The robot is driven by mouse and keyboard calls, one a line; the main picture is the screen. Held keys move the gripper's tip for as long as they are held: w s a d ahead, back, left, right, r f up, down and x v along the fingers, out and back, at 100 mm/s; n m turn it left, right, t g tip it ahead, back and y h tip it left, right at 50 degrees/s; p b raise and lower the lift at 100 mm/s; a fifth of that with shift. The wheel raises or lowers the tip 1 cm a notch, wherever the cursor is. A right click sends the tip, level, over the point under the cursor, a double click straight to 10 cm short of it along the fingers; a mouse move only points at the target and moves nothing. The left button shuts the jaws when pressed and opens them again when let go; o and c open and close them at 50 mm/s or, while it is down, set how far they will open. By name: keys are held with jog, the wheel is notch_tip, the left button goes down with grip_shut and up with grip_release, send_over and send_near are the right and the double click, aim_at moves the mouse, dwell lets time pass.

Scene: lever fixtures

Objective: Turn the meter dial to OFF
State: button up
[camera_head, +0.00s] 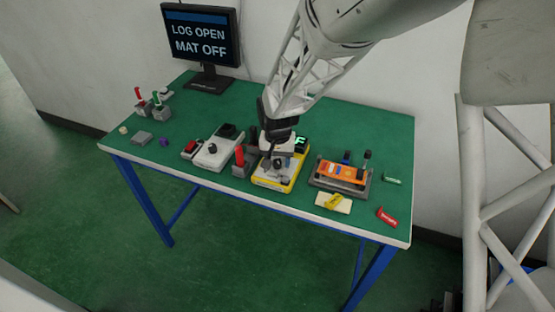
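The meter (295,175) is a yellow-edged box near the middle of the green table, with a pale face. Its small screen (301,143) shows greenish characters, mostly hidden; I can make out something like an "F". My gripper (272,160) points down over the meter's face, where the dial seems to be. My gripper and wrist hide most of the dial, so its pointer setting cannot be read. I cannot tell whether the fingers touch the dial or are closed on it.
A red-handled lever (239,162) stands close to the meter's left, beside a white box with a black knob (212,150). An orange device (343,174) in a grey tray is at right. A monitor (202,35) reads "LOG OPEN MAT OFF".

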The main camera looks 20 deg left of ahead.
aim_at(280, 160)
jog(key=shift+r, duration=0.1)
jog(key=shift+r, duration=3.8)
jog(key=shift+d+r, duration=0.1)
jog(key=shift+d+r, duration=0.2)
jog(key=shift+d, duration=0.1)
jog(key=s+d+r+m, duration=0.15)
jog(key=d+r, duration=0.25)
jog(key=d, duration=0.4)
jog(key=s+d+r+t, duration=0.1)
jog(key=s+d+r, duration=0.25)
jog(key=d, duration=0.45)
jog(key=s+d+r, duration=0.1)
jog(key=d+r, duration=0.4)
jog(key=d, duration=0.4)
jog(key=s+d+r+m+t, duration=0.1)
jog(key=s+d+r+m, duration=0.1)
jog(key=s+d, duration=1.4)
jog(key=shift+s+r+t, duration=0.3)
jog(key=shift+s+r, duration=0.05)
jog(key=shift+s, duration=0.35)
